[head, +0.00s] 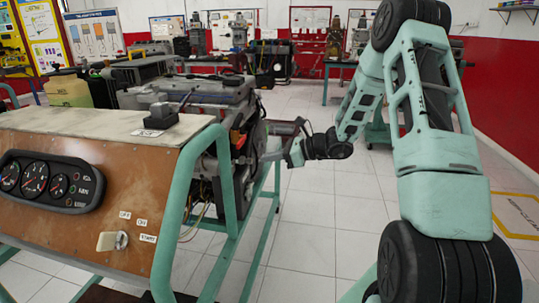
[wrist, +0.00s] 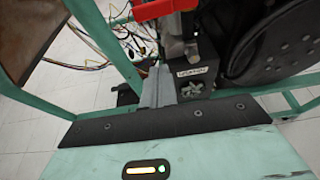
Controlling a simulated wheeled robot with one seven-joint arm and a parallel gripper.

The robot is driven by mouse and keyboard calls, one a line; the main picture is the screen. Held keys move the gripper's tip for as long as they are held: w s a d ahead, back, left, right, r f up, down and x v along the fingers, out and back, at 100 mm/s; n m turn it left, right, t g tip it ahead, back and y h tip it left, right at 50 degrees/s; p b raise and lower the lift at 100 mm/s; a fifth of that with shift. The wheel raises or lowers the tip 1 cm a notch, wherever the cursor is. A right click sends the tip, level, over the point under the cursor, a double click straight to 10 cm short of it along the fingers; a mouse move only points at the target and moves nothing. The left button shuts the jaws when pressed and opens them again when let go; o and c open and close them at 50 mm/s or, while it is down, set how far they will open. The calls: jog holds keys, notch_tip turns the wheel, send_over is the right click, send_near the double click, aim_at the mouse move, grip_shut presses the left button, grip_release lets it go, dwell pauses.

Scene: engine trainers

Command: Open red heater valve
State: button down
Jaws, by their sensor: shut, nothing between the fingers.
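A red lever (wrist: 160,8), which looks like the red heater valve handle, lies at the top edge of the wrist view and is partly cut off. A small red patch (head: 239,141) on the engine's near end in the head view may be the same part. My gripper (wrist: 158,72) is shut and empty, its grey fingers pointing to a spot below the red lever, apart from it in the picture. In the head view my gripper (head: 268,155) is beside the engine's end. Contact with the engine cannot be told.
A black block with a white label (wrist: 192,72) is just right of my fingers. A round black part (wrist: 280,45) is farther right, and loose wires (wrist: 115,30) hang left. The green stand frame (head: 172,210) is close. Tiled floor (head: 315,210) is open to the right.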

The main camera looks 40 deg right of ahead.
aim_at(242, 141)
jog(key=x, duration=0.7)
jog(key=shift+w+a, duration=0.1)
jog(key=shift+a, duration=0.05)
jog(key=shift+r+p, duration=0.65)
jog(key=shift+r, duration=1.35)
